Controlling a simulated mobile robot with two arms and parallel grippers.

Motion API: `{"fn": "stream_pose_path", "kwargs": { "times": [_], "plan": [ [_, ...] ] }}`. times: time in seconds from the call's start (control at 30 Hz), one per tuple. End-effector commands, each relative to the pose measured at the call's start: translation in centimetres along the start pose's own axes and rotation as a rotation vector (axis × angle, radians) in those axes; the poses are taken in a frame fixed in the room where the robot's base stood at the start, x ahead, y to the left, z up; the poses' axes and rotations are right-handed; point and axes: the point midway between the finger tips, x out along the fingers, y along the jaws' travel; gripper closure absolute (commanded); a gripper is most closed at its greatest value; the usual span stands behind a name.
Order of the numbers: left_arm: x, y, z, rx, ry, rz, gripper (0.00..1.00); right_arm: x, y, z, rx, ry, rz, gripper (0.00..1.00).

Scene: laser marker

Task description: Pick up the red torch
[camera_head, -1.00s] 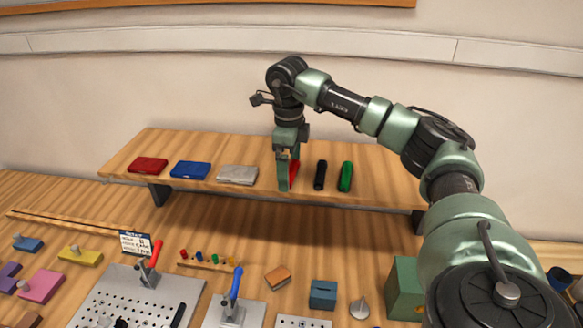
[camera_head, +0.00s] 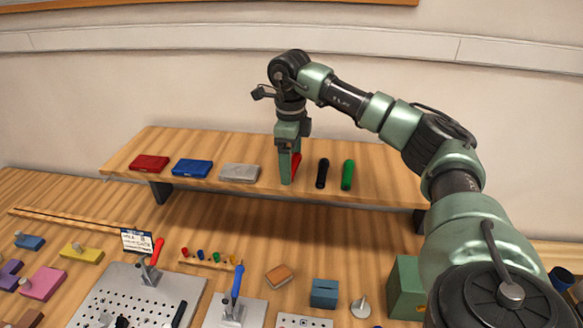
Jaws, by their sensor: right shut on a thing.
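The red torch (camera_head: 297,162) is at the raised wooden shelf, between the grey case and the black torch. My right gripper (camera_head: 288,171) points down and is shut on the red torch. The near finger hides much of the torch, so I cannot tell whether it still touches the shelf. My left gripper is not in the head view.
Grey (camera_head: 240,172), blue (camera_head: 192,168) and red (camera_head: 149,163) cases lie to the left on the shelf (camera_head: 265,142). Clamps and perforated plates stand on the table below.

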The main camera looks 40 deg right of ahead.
Motion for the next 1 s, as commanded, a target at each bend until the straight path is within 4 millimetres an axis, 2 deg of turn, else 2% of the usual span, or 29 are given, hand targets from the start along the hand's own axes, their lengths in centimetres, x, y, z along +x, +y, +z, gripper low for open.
{"fn": "stream_pose_path", "kwargs": {
  "times": [0.17, 0.3, 0.33, 0.4, 0.6, 0.8, 1.0],
  "plan": [
    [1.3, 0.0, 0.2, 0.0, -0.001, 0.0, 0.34, -3.4, -0.2, 0.2, 0.0, -0.008, -0.002, 0.54],
    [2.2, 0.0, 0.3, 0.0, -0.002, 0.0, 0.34, -7.3, -0.3, 0.2, -0.002, -0.01, -0.003, 0.54],
    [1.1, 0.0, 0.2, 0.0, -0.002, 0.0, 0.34, -8.8, -0.4, 0.1, 0.0, -0.007, -0.004, 0.54],
    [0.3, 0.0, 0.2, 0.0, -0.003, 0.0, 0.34, -10.7, -0.5, 0.0, 0.001, -0.006, -0.005, 0.54],
    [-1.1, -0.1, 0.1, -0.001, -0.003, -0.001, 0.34, -15.1, -0.7, 0.0, 0.001, -0.004, -0.004, 0.54],
    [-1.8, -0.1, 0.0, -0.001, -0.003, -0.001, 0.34, -17.6, -0.7, 0.0, -0.001, -0.003, -0.001, 0.54],
    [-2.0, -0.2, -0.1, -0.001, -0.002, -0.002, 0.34, -18.4, -0.8, 0.0, 0.0, -0.001, 0.0, 0.54]
  ]
}}
